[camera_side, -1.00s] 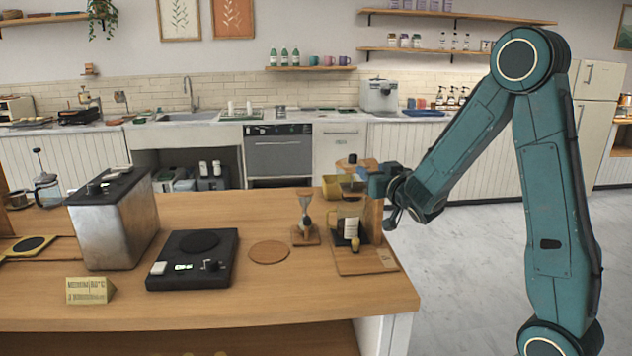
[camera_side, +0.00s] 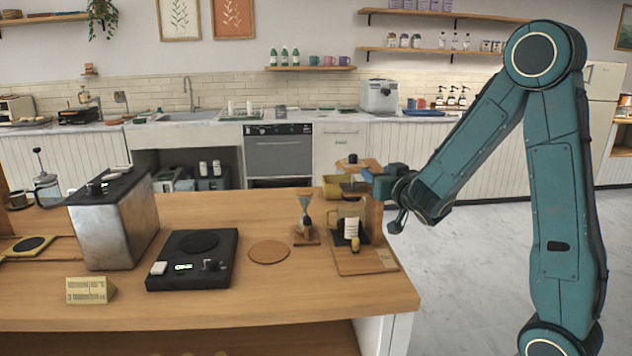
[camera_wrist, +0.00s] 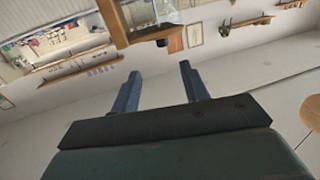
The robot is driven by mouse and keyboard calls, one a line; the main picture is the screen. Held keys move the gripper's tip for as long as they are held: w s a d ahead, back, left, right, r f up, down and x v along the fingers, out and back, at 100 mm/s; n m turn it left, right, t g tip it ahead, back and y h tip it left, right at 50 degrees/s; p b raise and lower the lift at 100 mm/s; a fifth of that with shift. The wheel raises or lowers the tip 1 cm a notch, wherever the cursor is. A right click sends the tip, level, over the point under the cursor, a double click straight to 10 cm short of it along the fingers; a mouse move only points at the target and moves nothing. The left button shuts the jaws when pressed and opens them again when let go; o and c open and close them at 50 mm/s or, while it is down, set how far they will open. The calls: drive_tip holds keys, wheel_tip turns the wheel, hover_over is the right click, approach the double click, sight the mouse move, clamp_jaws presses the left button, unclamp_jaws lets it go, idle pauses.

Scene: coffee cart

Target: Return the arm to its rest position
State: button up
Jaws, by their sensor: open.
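My gripper (camera_side: 372,180) is at the right end of the wooden counter (camera_side: 300,300), level with the top of a wooden dripper stand (camera_side: 372,222). In the wrist view my gripper (camera_wrist: 160,82) has its two blue fingers apart, with nothing between them. Part of the stand's wooden top (camera_wrist: 140,18) shows beyond the fingertips. A yellowish dripper (camera_side: 333,187) sits in the stand, with a glass server (camera_side: 347,225) below it. Whether my fingers touch the stand cannot be told from the side view.
A small hourglass-shaped item (camera_side: 305,215) stands left of the stand. A round coaster (camera_side: 268,252), a black scale (camera_side: 192,262) and a metal machine (camera_side: 115,222) are farther left. Open floor (camera_side: 450,290) lies right of the counter.

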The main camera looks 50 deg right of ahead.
drive_tip(key=s+a+n+g+y, duration=0.7)
drive_tip(key=s+a+g+y, duration=0.2)
drive_tip(key=s+a, duration=1.2)
drive_tip(key=shift+s+a+y, duration=0.25)
drive_tip(key=shift+s+y, duration=0.15)
drive_tip(key=shift+s, duration=0.3)
